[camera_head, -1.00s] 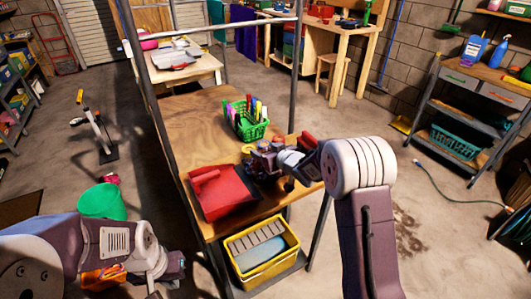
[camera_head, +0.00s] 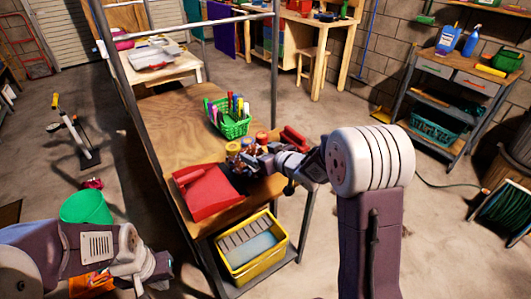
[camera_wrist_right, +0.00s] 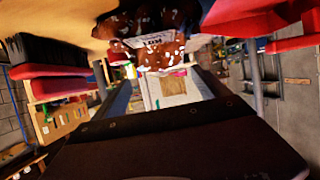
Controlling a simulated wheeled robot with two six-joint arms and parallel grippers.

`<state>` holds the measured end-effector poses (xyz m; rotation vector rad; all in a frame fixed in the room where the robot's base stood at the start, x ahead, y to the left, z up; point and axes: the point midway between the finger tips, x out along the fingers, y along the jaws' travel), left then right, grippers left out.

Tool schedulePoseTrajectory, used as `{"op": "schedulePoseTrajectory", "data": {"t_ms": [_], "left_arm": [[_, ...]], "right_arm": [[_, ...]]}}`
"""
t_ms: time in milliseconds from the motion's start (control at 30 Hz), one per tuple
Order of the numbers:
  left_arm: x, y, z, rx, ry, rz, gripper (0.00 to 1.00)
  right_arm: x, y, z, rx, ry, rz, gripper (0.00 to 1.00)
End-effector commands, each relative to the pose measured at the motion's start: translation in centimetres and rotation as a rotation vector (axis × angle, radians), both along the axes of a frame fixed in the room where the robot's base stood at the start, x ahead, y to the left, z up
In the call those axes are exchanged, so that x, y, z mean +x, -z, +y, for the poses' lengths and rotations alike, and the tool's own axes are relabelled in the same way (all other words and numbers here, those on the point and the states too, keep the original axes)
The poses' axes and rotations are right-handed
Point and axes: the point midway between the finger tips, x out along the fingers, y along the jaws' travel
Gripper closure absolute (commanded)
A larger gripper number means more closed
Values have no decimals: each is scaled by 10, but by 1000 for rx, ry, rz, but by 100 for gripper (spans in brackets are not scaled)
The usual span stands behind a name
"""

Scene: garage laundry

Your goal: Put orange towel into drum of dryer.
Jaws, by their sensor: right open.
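No dryer is in view. An orange item (camera_head: 92,283) shows low at the left, partly hidden behind my left arm; I cannot tell whether it is the orange towel. My left gripper (camera_head: 160,270) is at the lower left, and its fingers are not clear enough to tell open from shut. My right gripper (camera_head: 240,170) is open above the wooden workbench (camera_head: 180,125), close to the red dustpan (camera_head: 205,192) and some small jars. In the right wrist view, a brown speckled item with a label (camera_wrist_right: 155,40) is close ahead; nothing is seen held.
A green basket of markers (camera_head: 230,115) stands on the bench, with a yellow bin (camera_head: 252,262) on its lower shelf. A green bucket (camera_head: 88,207) is on the floor at left. A metal shelf unit (camera_head: 445,90) and hose reel (camera_head: 505,215) are at right.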

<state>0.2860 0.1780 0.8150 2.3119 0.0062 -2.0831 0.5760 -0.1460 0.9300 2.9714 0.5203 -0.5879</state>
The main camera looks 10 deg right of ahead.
Motion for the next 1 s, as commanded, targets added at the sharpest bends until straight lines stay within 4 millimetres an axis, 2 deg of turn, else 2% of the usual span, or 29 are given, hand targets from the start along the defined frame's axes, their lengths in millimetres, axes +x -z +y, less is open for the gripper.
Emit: {"op": "schedulePoseTrajectory", "data": {"t_ms": [100, 200, 533, 600, 667, 767, 833, 900, 1000], "left_arm": [[0, -5, 0, 0, 0, 0, 100], [0, -7, 0, 0, 0, 0, 100], [0, -7, 0, 0, 0, 0, 100], [0, -7, 0, 0, 0, 0, 100], [0, -7, 0, 0, 0, 0, 100], [0, -7, 0, 0, 0, 0, 100], [0, -7, 0, 0, 0, 0, 100], [0, -7, 0, 0, 0, 0, 100], [0, -7, 0, 0, 0, 0, 100]], "right_arm": [[-22, -12, -8, 0, 2, -1, 15], [-33, -16, -13, 0, 1, -1, 15], [-40, -17, -14, -1, 1, 1, 15], [-43, -11, -19, -17, 28, 30, 15], [-54, 4, -30, -57, 94, 110, 15], [-102, 47, -53, -137, 238, 359, 15], [-153, 74, -59, -171, 305, 567, 15], [-205, 93, -54, -180, 333, 762, 15], [-262, 105, -41, -169, 331, 966, 15]]}}
